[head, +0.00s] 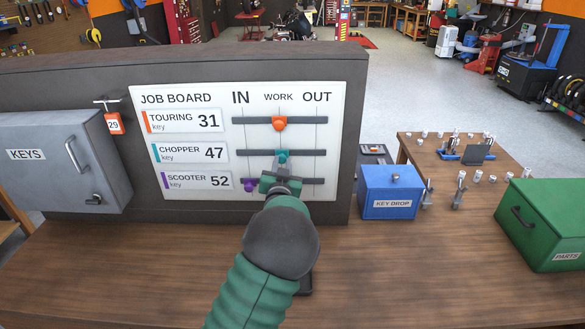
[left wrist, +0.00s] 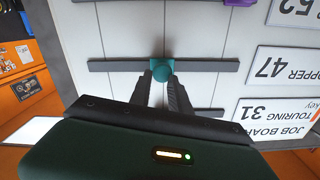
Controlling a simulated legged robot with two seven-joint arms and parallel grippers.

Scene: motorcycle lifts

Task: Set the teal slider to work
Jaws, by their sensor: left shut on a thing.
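The teal slider (head: 283,156) sits on the CHOPPER rail (head: 308,153) of the white job board, in line with the WORK column. My left gripper (head: 282,166) reaches up to it from below, and its fingers partly hide the slider in the head view. In the left wrist view the teal slider (left wrist: 161,70) is between the two fingertips (left wrist: 161,76), which are shut on it. The board appears upside down in that view. My right gripper is in neither view.
The orange slider (head: 279,123) is at WORK on the TOURING rail above. The purple slider (head: 249,185) is at IN on the SCOOTER rail below. A grey KEYS box (head: 60,160) stands left, a blue KEY DROP box (head: 391,192) right, and a green PARTS box (head: 545,225) farther right.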

